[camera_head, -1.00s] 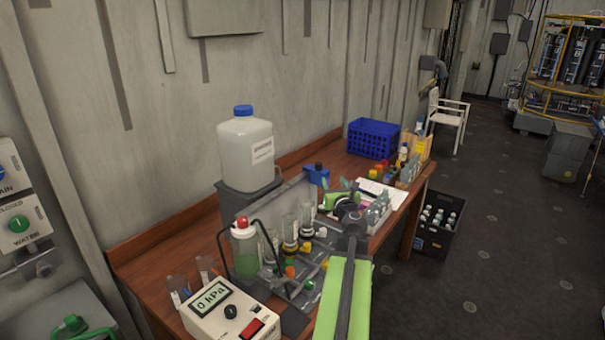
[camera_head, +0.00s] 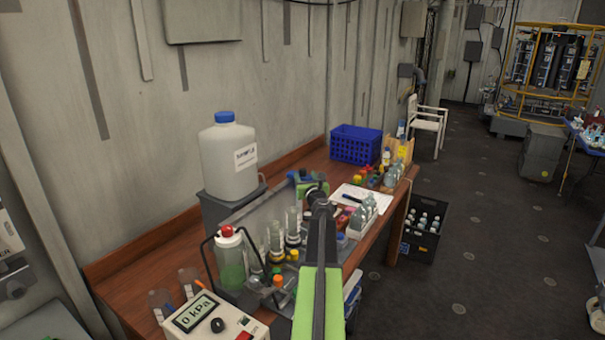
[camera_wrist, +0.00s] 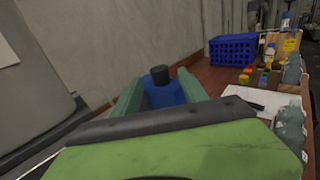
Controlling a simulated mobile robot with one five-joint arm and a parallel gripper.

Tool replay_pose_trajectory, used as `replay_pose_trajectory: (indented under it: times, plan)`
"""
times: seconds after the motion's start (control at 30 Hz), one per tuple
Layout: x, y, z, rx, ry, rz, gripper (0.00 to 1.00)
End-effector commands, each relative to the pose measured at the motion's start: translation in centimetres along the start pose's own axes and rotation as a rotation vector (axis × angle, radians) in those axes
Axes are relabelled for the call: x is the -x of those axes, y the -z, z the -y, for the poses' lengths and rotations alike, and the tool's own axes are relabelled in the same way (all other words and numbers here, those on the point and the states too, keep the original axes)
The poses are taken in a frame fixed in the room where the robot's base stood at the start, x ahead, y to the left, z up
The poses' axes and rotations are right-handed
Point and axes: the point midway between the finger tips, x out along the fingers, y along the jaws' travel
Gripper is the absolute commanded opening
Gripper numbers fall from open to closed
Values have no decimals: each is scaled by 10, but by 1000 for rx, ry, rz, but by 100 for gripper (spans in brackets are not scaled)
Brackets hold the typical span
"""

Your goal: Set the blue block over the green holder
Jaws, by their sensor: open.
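In the wrist view a blue block (camera_wrist: 165,97) with a dark round cap stands between the two green fingers of my gripper (camera_wrist: 163,90). My gripper is open around it; its lower part is hidden behind my gripper body. In the head view my gripper (camera_head: 308,180) is over the far part of the bench, and it hides most or all of the block. I cannot pick out a green holder for certain in either view.
The wooden bench (camera_head: 140,258) holds a white jug (camera_head: 228,160), glass cylinders, a red-capped bottle (camera_head: 230,260) and a pressure meter (camera_head: 215,322). A blue crate (camera_head: 355,145), a paper sheet and a rack of bottles (camera_head: 362,215) stand further along. Open floor lies right.

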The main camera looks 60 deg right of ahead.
Motion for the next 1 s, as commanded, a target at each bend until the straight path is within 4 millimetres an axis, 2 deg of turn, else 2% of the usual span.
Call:
replay_pose_trajectory:
  times: [0.03, 0.2, 0.33, 0.6, 1.0]
  plan:
    - [-16, 0, 1, 0, -1, 0, 50]
    - [-40, 0, 1, 0, 0, 0, 50]
    - [-48, 0, 0, 0, 0, 0, 50]
    - [-48, 0, 0, 0, 0, 0, 50]
    - [-48, 0, 0, 0, 0, 0, 0]
